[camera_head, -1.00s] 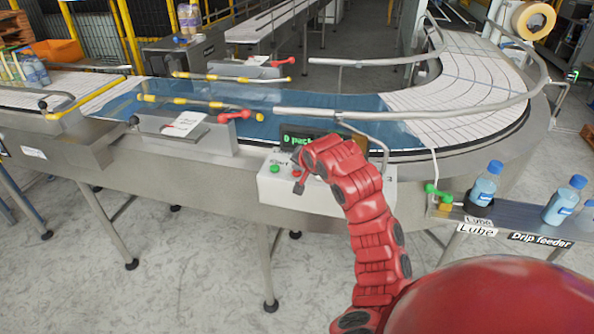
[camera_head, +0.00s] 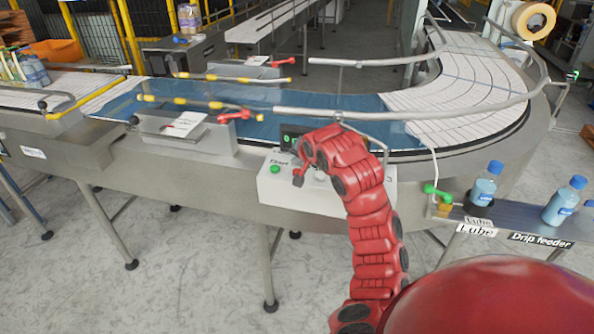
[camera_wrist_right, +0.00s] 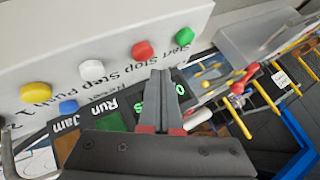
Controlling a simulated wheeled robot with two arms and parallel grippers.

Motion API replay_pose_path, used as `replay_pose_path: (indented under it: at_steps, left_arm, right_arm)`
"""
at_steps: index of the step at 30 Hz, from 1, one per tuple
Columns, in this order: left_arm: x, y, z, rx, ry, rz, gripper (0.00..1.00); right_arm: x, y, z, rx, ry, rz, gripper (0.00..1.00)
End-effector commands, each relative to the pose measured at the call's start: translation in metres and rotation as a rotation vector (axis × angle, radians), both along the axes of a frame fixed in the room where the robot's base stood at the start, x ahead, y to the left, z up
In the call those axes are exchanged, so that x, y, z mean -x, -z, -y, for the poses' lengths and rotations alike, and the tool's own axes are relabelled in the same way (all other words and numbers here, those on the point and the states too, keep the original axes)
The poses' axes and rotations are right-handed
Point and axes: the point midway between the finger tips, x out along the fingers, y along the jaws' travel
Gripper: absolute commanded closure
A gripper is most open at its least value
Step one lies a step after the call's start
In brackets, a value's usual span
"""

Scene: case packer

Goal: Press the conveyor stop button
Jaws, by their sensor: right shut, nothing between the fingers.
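A white control box (camera_head: 268,190) stands at the front of the conveyor. In the right wrist view its face (camera_wrist_right: 115,35) carries a red button (camera_wrist_right: 142,50) by the word Stop, between a green button (camera_wrist_right: 189,38) and a white button (camera_wrist_right: 91,70). The green button also shows in the head view (camera_head: 275,169). My right gripper (camera_head: 298,181) is shut and empty at the box. In the wrist view its fingertips (camera_wrist_right: 158,73) are close to the red button; I cannot tell whether they touch. My left gripper is out of view.
Yellow (camera_wrist_right: 35,95) and blue (camera_wrist_right: 68,107) buttons share the box. A display (camera_head: 288,138) stands behind it, partly hidden by my arm. The blue conveyor belt (camera_head: 330,103) and a metal guide rail (camera_head: 400,112) lie beyond. Lube bottles (camera_head: 484,184) stand at the right.

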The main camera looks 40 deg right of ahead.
Motion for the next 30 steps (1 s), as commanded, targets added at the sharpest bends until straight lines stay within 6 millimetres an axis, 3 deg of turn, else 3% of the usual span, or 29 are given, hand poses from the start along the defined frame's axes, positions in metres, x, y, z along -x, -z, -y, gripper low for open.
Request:
replay_pose_path:
  at_steps: [12,30]
  left_arm:
    - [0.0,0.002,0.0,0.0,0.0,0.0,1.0]
    - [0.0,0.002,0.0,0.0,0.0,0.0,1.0]
  right_arm:
    - [0.0,-0.041,0.0,0.0,0.0,0.004,1.0]
    - [0.0,-0.043,0.0,0.0,0.0,-0.001,1.0]
